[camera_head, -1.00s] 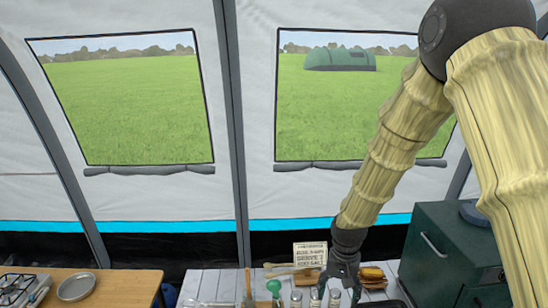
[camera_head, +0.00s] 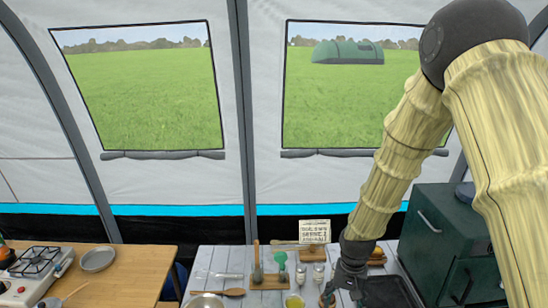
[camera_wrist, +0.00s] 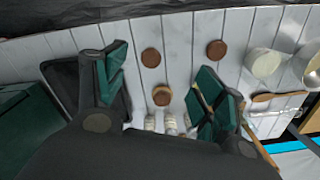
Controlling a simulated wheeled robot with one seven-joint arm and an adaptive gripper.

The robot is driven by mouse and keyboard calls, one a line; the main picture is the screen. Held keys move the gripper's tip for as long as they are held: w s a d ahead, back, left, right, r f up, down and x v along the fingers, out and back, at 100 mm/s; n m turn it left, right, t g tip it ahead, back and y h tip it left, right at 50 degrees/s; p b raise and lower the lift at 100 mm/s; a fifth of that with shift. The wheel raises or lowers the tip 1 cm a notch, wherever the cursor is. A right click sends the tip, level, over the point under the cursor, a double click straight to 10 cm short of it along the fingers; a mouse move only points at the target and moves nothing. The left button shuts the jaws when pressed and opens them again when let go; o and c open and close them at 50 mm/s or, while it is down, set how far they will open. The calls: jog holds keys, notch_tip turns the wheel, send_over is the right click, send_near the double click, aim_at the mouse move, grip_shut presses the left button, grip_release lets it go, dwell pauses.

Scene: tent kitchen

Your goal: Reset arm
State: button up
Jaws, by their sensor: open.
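My gripper (camera_head: 343,294) hangs at the lower right of the head view, fingers downward, over the white plank table (camera_head: 215,262) beside a dark tray (camera_head: 387,293). In the wrist view my gripper (camera_wrist: 163,90) is open, its two green-padded fingers wide apart. A round brown piece (camera_wrist: 162,96) shows between the fingers, apparently on the table below; nothing looks gripped. Two more brown rounds (camera_wrist: 152,57) (camera_wrist: 215,50) lie beyond it. My arm hides part of the table's right side in the head view.
A green cabinet (camera_head: 435,225) stands right of my gripper. Shakers (camera_head: 318,273), a green utensil (camera_head: 280,262), a sign (camera_head: 314,231), a metal bowl (camera_head: 206,300) and a wooden spoon (camera_head: 228,292) crowd the table. A wooden table with a stove (camera_head: 35,262) and plate (camera_head: 97,259) is left.

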jog(key=s+f+n+b, duration=0.1)
jog(key=s+f+b, duration=0.1)
jog(key=s+f, duration=0.65)
jog(key=s+f+b, duration=0.3)
jog(key=s+f, duration=0.2)
jog(key=f, duration=0.6)
jog(key=s+d+f+n+b, duration=0.1)
jog(key=s+f+b, duration=0.1)
jog(key=s+f, duration=0.5)
jog(key=s+d+f+n+b, duration=0.1)
jog(key=s+d+f+b, duration=0.1)
jog(key=s+f, duration=0.5)
jog(key=s+b, duration=0.1)
jog(key=s, duration=0.5)
jog(key=shift+s+n, duration=0.25)
jog(key=shift+n, duration=0.05)
